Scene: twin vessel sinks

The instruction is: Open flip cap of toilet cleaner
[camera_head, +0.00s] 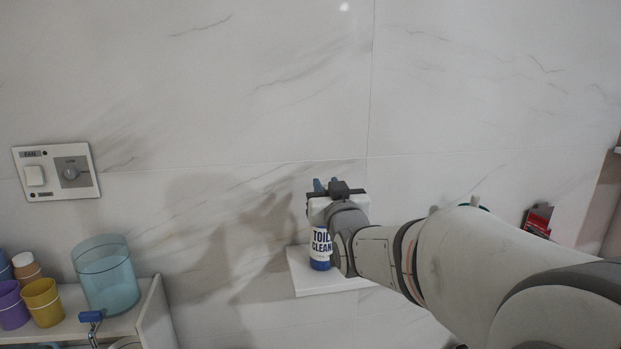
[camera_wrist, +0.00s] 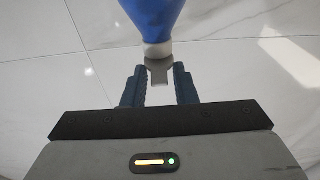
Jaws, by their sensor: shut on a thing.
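The toilet cleaner (camera_head: 321,250) is a blue bottle with a white label, upright on a small white wall shelf (camera_head: 313,285). My arm hides its right side in the head view, and my gripper (camera_head: 325,185) is at its top. In the wrist view the blue bottle (camera_wrist: 153,16) narrows to a white neck (camera_wrist: 158,49). A grey cap piece (camera_wrist: 158,70) sticks out from the neck. My gripper (camera_wrist: 159,78) is shut on this cap, with one dark blue finger at each side. I cannot tell how far the cap is open.
A switch plate (camera_head: 56,172) is on the marble wall. A red item (camera_head: 537,220) is at right.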

